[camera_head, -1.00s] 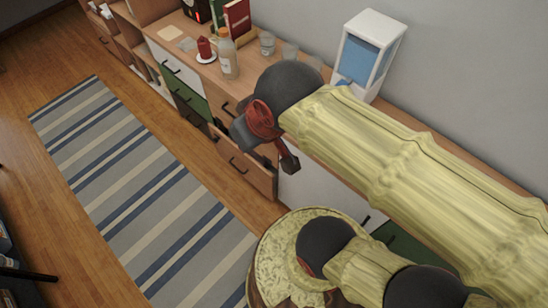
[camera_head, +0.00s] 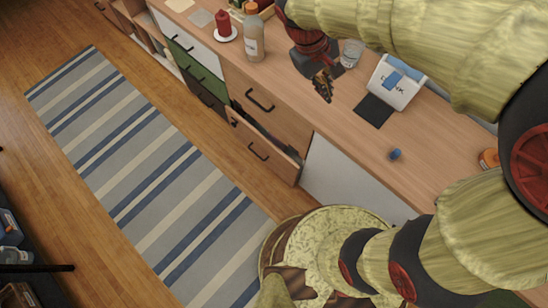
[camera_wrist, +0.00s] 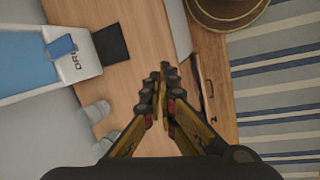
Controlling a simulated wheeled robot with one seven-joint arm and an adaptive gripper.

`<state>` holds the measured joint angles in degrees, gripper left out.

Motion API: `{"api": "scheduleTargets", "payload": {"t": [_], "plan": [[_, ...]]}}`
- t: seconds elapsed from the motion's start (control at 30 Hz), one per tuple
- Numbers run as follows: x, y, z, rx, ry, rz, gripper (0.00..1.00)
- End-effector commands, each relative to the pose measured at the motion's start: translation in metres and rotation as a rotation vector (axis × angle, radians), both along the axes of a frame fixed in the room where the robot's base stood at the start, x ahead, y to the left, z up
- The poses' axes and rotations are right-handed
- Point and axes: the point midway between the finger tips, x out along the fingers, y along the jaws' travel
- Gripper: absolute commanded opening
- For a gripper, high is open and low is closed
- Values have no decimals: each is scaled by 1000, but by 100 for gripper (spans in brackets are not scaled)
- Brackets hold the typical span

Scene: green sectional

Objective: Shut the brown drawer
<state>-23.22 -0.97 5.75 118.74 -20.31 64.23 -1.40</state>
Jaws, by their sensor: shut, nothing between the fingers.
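The brown drawer (camera_head: 274,157) is the lower wooden one in the counter's front, below a closed drawer of like wood (camera_head: 272,104). It stands partly open, with a dark gap behind its front edge and a black handle on its face. In the wrist view, its wooden front (camera_wrist: 217,75) shows at the right, beyond the counter edge. My gripper (camera_head: 323,90) is above the wooden countertop, behind and to the right of the drawer, apart from it. In the wrist view, my gripper's fingers (camera_wrist: 160,88) are together and empty.
A white-and-blue dispenser (camera_head: 397,88) and a dark pad (camera_head: 374,110) are right of my gripper on the countertop (camera_head: 345,145). The striped rug (camera_head: 140,170) is clear.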

Motion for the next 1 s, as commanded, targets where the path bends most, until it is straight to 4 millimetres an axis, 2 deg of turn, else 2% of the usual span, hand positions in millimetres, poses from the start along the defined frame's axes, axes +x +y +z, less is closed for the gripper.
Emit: {"api": "scheduleTargets", "payload": {"t": [0.03,0.2,0.37,0.5,0.77,1.0], "plan": [[9,13,-19,-42,38,46,0],[32,48,-69,-186,135,188,0],[47,84,-122,-330,213,325,0],[54,116,-174,-460,268,445,0],[49,171,-278,-717,343,669,0],[25,210,-381,-965,375,874,0]]}}
